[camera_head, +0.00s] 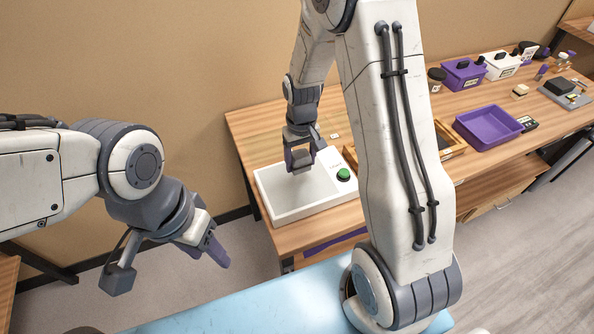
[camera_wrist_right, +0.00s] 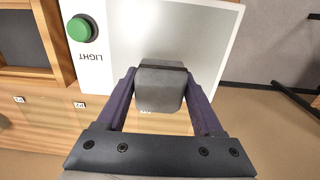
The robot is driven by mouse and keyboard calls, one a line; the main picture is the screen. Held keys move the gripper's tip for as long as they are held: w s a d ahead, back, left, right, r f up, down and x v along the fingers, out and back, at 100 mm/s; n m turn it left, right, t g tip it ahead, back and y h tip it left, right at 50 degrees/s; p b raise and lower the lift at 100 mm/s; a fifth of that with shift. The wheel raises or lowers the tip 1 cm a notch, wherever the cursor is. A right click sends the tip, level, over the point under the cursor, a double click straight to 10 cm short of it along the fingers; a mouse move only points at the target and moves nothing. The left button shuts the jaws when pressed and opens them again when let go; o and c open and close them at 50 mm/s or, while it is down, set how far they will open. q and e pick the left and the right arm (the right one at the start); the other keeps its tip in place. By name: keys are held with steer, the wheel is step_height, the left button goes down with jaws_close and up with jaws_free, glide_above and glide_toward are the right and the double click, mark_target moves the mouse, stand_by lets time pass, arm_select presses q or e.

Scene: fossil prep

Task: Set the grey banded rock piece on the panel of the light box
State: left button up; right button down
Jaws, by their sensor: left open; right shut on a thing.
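The grey banded rock piece (camera_wrist_right: 160,88) is a blocky dark grey lump with a darker band, held between the purple fingers of my right gripper (camera_wrist_right: 160,76) in the right wrist view. In the head view my right gripper (camera_head: 300,163) points down over the light box (camera_head: 272,213), a white shallow box with a pale panel and a green button. The light box also shows behind the rock in the right wrist view (camera_wrist_right: 214,30). I cannot tell whether the rock touches the panel. My left gripper (camera_head: 211,254) is open and empty, left of the table.
The green button (camera_head: 343,174) sits at the box's right end. A wooden tray (camera_head: 451,142), partly hidden by my right arm, and a purple tray (camera_head: 488,127) stand further right. Purple and white boxes line the back. A light blue surface (camera_head: 250,306) lies in front.

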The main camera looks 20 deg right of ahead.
mark_target(297, 173)
steer(key=shift+s+a+f, duration=0.25)
steer(key=shift+a+f, duration=0.2)
steer(key=shift+a, duration=0.15)
step_height(297, 173, down, 3)
steer(key=shift+f+p, duration=0.15)
steer(key=shift+p, duration=0.3)
steer(key=shift+f, duration=0.3)
steer(key=shift+f, duration=0.15)
steer(key=shift+c, duration=0.2)
jaws_free()
